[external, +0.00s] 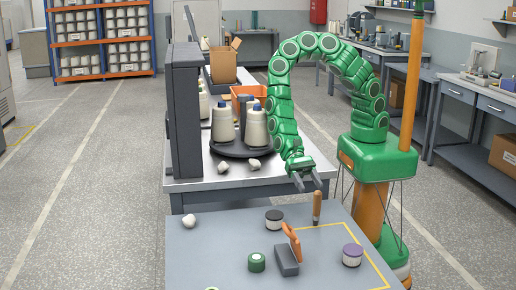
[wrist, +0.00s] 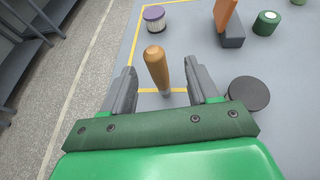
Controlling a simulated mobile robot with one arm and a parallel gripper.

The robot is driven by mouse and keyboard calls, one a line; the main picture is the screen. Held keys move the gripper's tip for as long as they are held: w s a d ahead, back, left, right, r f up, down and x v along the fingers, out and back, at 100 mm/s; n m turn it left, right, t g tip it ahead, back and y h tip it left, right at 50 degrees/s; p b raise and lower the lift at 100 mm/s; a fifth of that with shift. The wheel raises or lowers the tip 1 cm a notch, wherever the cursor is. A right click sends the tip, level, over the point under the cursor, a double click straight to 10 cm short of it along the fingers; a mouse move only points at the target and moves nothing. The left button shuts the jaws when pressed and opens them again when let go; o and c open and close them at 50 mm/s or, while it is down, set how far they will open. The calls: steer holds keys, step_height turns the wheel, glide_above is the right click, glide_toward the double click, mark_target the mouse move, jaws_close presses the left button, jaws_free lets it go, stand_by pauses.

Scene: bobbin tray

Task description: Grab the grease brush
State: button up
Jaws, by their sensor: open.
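The grease brush, seen as a wooden handle (external: 317,206), stands about upright on the grey table; its bristles cannot be made out. My gripper (external: 309,184) is open and empty, pointing down just above and beside the handle top in the external view. In the wrist view the handle (wrist: 157,68) shows in the gap between my two spread fingers (wrist: 162,78), with a gap on both sides. Its lower end is near the finger bases in that picture. I cannot tell how deep it is between them.
A dark round pot (external: 274,221) stands close by on the left. A grey block with an orange handle (external: 288,262), a green jar (external: 256,262) and a purple-lidded jar (external: 352,255) stand nearer the front. Yellow lines mark the table.

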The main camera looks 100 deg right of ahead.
mark_target(320, 200)
steer(key=x, duration=0.5)
steer(key=shift+s+a+f, duration=0.15)
steer(key=shift+s+a, duration=0.15)
steer(key=shift+s, duration=0.1)
steer(key=shift+x, duration=0.9)
steer(key=shift+c, duration=0.2)
steer(key=c, duration=1)
